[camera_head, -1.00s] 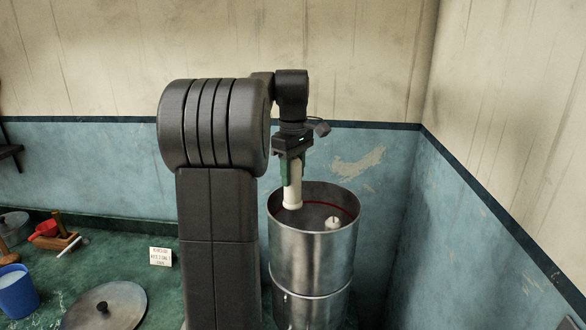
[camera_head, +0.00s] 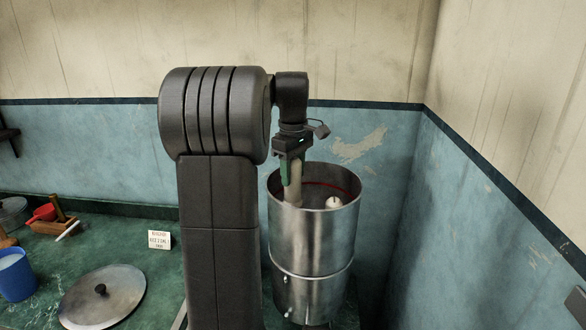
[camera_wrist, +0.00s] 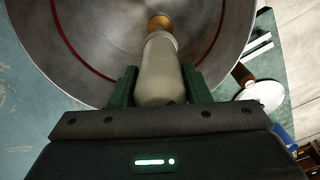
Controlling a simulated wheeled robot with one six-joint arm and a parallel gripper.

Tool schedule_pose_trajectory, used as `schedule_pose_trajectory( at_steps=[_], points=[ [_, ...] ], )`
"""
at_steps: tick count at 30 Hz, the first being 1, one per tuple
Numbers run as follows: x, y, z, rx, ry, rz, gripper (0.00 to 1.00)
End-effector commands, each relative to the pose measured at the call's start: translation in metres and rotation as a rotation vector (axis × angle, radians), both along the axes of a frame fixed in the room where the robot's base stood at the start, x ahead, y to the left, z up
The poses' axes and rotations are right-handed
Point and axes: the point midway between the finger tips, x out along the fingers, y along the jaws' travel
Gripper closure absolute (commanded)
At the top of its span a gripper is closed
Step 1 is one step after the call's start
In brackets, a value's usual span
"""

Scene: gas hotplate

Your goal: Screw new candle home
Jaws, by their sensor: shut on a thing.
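My gripper (camera_head: 290,165) points down over the open top of a tall metal cylinder (camera_head: 312,235) and is shut on a pale, off-white candle (camera_head: 294,188). The candle is upright, with its lower end below the cylinder's rim. In the wrist view the candle (camera_wrist: 160,72) sits between the green fingers, and its far end meets an orange-brown round part (camera_wrist: 160,22) inside the cylinder. I cannot tell whether they touch. A second white candle-like piece (camera_head: 333,203) shows inside at the right. A red line runs around the inner wall.
A round metal lid (camera_head: 118,292), a blue cup (camera_head: 14,276), a small sign (camera_head: 159,240) and a wooden holder with a red scoop (camera_head: 46,213) lie on the green counter at left. Walls stand close behind and right of the cylinder.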

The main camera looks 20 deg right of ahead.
Motion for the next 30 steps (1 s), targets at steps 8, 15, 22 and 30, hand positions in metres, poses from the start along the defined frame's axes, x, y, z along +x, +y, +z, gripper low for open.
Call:
schedule_pose_trajectory(
  at_steps=[8,15,22,30],
  points=[
    [0.0,0.0,-0.019,0.0,0.001,0.0,0.8],
    [0.0,0.0,-0.033,0.0,0.0,0.0,0.8],
    [0.0,0.0,-0.047,0.0,0.001,0.0,0.8],
    [0.0,0.0,-0.062,-0.001,0.001,0.0,0.8]
  ],
)
